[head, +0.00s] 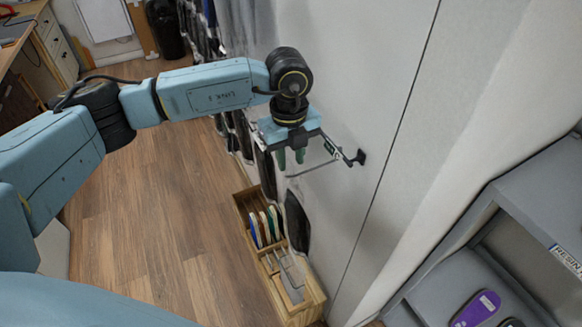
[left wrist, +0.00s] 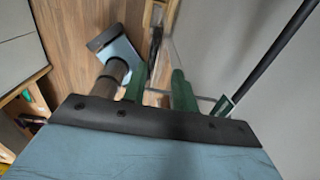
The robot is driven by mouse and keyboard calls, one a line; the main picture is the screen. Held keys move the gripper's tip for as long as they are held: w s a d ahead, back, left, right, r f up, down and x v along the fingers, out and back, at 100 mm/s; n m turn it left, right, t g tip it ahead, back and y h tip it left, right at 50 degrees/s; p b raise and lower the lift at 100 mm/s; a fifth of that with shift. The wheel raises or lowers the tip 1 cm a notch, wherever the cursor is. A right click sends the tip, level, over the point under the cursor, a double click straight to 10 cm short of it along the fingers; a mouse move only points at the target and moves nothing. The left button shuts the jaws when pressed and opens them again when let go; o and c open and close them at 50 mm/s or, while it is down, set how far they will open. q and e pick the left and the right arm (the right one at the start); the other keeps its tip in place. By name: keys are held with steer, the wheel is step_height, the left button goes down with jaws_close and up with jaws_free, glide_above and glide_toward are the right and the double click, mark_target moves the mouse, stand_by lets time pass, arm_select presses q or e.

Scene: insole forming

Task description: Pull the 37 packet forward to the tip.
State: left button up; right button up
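My left gripper (head: 290,159) is beside the wall panel, at a hook with a wire arm and a small green tag (head: 330,147). Its green fingers point down and stand apart, with no packet clearly gripped. In the left wrist view the fingers (left wrist: 160,88) show a gap, with a thin dark shape beyond it. A dark packet (head: 297,222) hangs against the panel below and right of the fingers. Another dark packet (head: 265,170) hangs left of the gripper, partly hidden by it. No number 37 is legible. My right gripper is out of view.
A wooden box (head: 302,312) with upright insoles stands on the floor below the hooks. More hooks with dark packets line the wall further back. A grey shelf (head: 540,190) with a purple insole (head: 476,308) stands at right. The wooden floor (head: 150,225) at left is clear.

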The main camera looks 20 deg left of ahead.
arm_select(q)
step_height(320, 180, up, 10)
steer(key=b, duration=0.1)
steer(key=shift+f, duration=0.2)
steer(key=shift+s+f, duration=0.1)
steer(key=shift+s, duration=0.1)
